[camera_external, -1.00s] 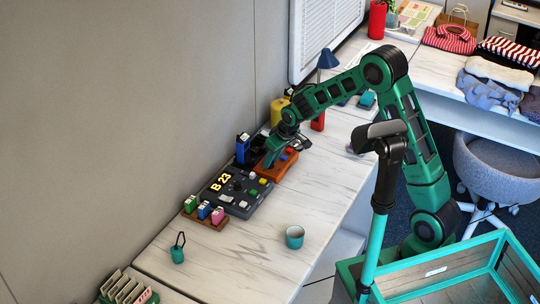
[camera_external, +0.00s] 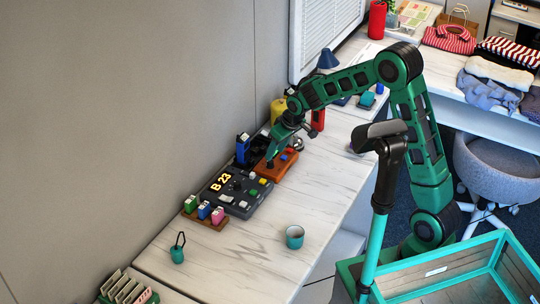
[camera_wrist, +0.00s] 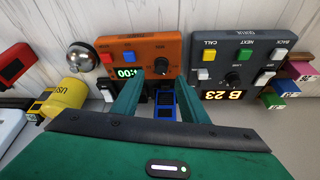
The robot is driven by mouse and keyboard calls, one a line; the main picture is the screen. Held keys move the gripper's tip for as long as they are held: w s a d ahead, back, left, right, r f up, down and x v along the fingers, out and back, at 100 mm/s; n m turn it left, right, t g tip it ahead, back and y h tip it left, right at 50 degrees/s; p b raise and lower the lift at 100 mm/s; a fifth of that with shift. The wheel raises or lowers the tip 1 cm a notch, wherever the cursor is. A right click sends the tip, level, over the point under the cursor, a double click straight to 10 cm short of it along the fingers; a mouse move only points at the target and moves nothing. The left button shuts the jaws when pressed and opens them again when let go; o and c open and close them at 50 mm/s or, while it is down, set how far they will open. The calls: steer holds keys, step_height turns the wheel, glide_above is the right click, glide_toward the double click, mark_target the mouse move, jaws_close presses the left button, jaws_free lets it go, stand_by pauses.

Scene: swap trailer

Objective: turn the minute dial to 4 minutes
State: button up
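The orange timer box (camera_external: 288,168) stands on the worktop by the wall. In the wrist view the box (camera_wrist: 141,47) shows upside down, with a red button, a blue button and a small green-digit display (camera_wrist: 122,72) partly hidden by a finger. Its black dial (camera_wrist: 161,66) shows between and just beyond my fingertips. My gripper (camera_wrist: 160,82) is open, its two green fingers apart with nothing between them. In the external view my gripper (camera_external: 270,160) is at the box's left end, hiding the dial. I cannot tell whether it touches the box.
A dark queue panel (camera_wrist: 237,62) reading B 23 stands right beside the box. A silver bell (camera_wrist: 82,57) and a yellow container (camera_wrist: 66,98) are on its other side. Blue (camera_wrist: 165,106) and black holders stand behind.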

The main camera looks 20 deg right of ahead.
steer(key=shift+v, duration=2.65)
steer(key=s+d+r+m+h, duration=0.1)
steer(key=s+d+r+m, duration=0.15)
steer(key=d, duration=0.65)
steer(key=s+d+r+m+g+h, duration=0.1)
steer(key=s+d, duration=0.3)
steer(key=d, duration=0.5)
steer(key=s+d+r+m+h, duration=0.1)
steer(key=s+d+m, duration=0.15)
steer(key=d, duration=0.65)
steer(key=s+d+m+g, duration=0.1)
steer(key=s+d, duration=0.3)
steer(key=s, duration=0.5)
steer(key=s+d+m+g, duration=0.1)
steer(key=s+d+m, duration=0.2)
steer(key=s, duration=0.6)
steer(key=s+d+m+g, duration=0.1)
steer(key=s+d+m, duration=0.1)
steer(key=s+d, duration=0.5)
steer(key=shift+s+d+f+m+y, duration=0.25)
steer(key=shift+s+f+m+y, duration=0.15)
steer(key=shift+s, duration=0.8)
